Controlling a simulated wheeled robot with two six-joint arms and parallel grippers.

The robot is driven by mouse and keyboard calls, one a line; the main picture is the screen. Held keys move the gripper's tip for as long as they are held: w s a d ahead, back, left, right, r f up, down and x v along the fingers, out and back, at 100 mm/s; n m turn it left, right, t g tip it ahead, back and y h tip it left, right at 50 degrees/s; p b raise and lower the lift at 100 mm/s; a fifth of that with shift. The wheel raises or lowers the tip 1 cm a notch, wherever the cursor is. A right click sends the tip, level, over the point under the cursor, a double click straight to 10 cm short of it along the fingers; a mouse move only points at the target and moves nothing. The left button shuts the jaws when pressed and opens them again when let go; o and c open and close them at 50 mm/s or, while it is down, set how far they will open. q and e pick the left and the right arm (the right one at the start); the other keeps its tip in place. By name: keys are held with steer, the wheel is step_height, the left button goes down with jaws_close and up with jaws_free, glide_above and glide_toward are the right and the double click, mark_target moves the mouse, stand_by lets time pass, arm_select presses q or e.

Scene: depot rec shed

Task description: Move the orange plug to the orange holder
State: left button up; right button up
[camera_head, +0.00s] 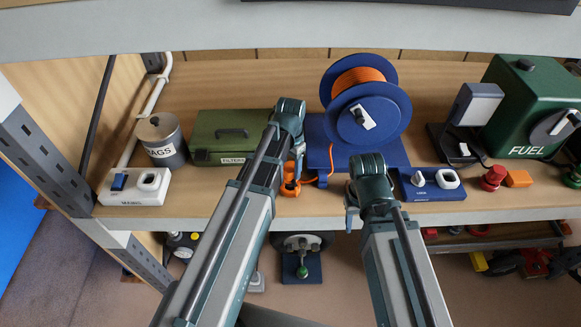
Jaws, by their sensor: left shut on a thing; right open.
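Orange parts (291,187) show at the front of the shelf, just below my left gripper (298,166). An orange cable runs from them toward the reel. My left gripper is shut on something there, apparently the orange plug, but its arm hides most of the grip. I cannot clearly separate plug from holder in this cluster, or tell whether they touch. My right gripper (351,208) is open at the shelf's front edge, right of the left one, with no object visible in it.
A blue cable reel (372,112) stands behind the grippers. A white mains box (134,187) and green filters box (225,148) are left. A blue socket box (430,187), red knob (493,178), orange block (518,179) and green fuel can (530,105) are right.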

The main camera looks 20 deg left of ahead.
arm_select(q)
steer(key=shift+f+b, duration=1.5)
steer(key=shift+f, duration=0.05)
stand_by(0.4)
steer(key=o, duration=1.4)
steer(key=shift+o, duration=0.2)
steer(key=shift+r, duration=0.15)
step_height(320, 180, up, 14)
steer(key=p, duration=1.4)
steer(key=shift+f, duration=0.25)
